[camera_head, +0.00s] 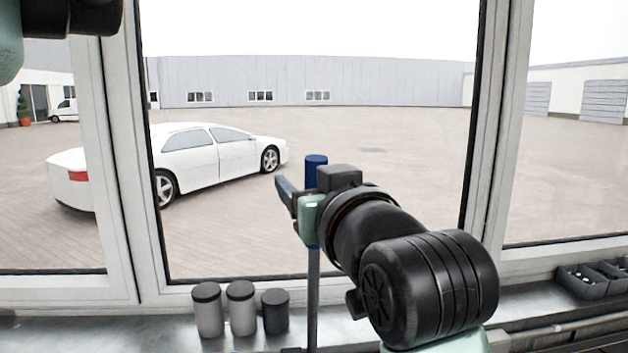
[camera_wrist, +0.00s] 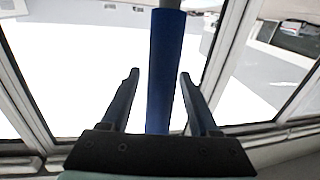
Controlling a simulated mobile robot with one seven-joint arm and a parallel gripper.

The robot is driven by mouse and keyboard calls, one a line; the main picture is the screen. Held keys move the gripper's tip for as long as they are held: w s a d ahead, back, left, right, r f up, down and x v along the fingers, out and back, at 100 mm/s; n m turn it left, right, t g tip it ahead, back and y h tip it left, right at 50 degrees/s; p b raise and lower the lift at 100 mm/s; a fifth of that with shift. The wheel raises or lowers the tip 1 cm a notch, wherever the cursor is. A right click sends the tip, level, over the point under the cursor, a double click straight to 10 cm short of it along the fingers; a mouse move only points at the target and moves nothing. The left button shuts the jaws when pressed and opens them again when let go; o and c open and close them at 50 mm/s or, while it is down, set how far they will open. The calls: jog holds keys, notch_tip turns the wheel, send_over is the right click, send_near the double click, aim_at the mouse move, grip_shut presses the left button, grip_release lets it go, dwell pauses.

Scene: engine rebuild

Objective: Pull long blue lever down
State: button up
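The long lever has a blue cylindrical grip (camera_head: 316,168) on top of an upright thin grey rod (camera_head: 313,285). In the head view my gripper (camera_head: 287,190) is at the height of the blue grip and hides its lower part. In the wrist view the blue grip (camera_wrist: 166,60) runs between the two fingers of my gripper (camera_wrist: 160,76). The fingers are open, with a visible gap on each side of the grip. The rod's lower end is near the bench, and its mount is not clear.
Three lidded cylinders, including a grey one (camera_head: 208,310) and a dark one (camera_head: 275,311), stand left of the rod on the metal bench (camera_head: 150,333). Dark bins (camera_head: 585,281) sit at the right. Window frames (camera_head: 487,130) stand behind; a white car (camera_head: 215,160) is outside.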

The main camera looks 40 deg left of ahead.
grip_shut()
dwell(1.3)
